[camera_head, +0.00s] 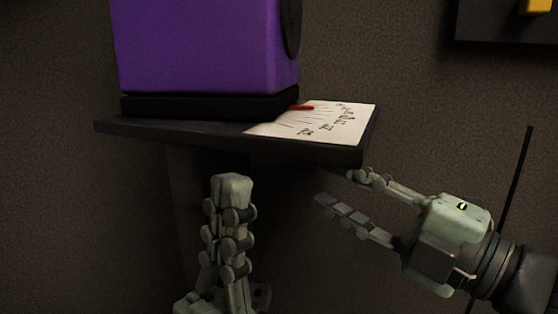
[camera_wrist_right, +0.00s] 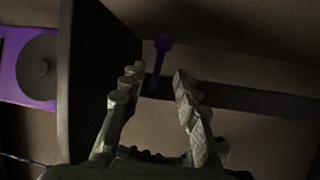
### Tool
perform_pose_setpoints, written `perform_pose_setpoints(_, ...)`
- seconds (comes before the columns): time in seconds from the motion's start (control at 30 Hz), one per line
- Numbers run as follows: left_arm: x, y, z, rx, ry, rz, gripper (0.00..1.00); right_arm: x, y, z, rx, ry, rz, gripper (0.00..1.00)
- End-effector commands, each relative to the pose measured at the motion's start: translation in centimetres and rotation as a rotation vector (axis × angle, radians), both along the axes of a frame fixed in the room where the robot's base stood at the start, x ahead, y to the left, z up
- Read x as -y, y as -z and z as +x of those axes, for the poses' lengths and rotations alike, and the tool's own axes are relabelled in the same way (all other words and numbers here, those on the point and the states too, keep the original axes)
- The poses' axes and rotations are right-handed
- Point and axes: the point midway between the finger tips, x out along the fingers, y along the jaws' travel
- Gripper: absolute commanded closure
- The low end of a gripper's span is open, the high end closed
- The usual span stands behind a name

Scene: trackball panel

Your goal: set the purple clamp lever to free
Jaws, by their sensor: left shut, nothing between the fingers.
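The purple clamp lever (camera_wrist_right: 162,46) shows in the right wrist view as a slim bar with a wider end, beyond and between my right fingertips. In the head view only a faint dark purple strip (camera_head: 288,168) shows under the shelf, and I cannot tell if it is the lever. My right gripper (camera_head: 337,187) is open below the shelf's right front corner; it also shows in the right wrist view (camera_wrist_right: 158,76), with nothing seen gripped. My left gripper (camera_head: 232,181) is shut and empty, pointing up below the shelf's front edge. The lever's setting marks are not visible.
A dark shelf (camera_head: 190,133) carries a purple box (camera_head: 200,45) on a black base. A white scale card (camera_head: 325,122) with a red pointer (camera_head: 301,107) lies beside it. A dark panel with a yellow part (camera_head: 535,5) is at the upper right.

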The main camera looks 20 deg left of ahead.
Motion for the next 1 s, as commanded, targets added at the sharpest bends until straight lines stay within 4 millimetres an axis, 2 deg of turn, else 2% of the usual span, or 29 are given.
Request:
perform_pose_setpoints(0.17,0.0,0.2,0.0,0.0,0.001,0.0,1.0,-1.5,-0.2,0.6,0.001,-0.003,0.003,0.69)
perform_pose_setpoints(0.4,0.1,0.1,0.1,0.01,0.003,0.001,1.0,-5.0,-0.7,2.1,0.001,-0.004,0.003,0.69)
perform_pose_setpoints(0.53,0.1,0.0,0.1,0.014,0.003,0.004,1.0,-6.3,-0.9,2.8,0.0,-0.003,0.002,0.69)
perform_pose_setpoints(0.9,0.1,-0.3,0.1,0.025,0.003,0.009,1.0,-7.0,-1.0,3.1,0.0,-0.001,0.0,0.69)
perform_pose_setpoints(0.93,0.1,-0.3,0.1,0.025,0.003,0.009,1.0,-7.0,-1.0,3.1,0.001,-0.001,0.001,0.7)
perform_pose_setpoints(1.0,0.1,-0.3,0.0,0.026,0.003,0.009,1.0,-7.0,-1.0,3.1,0.001,-0.001,0.001,0.79)
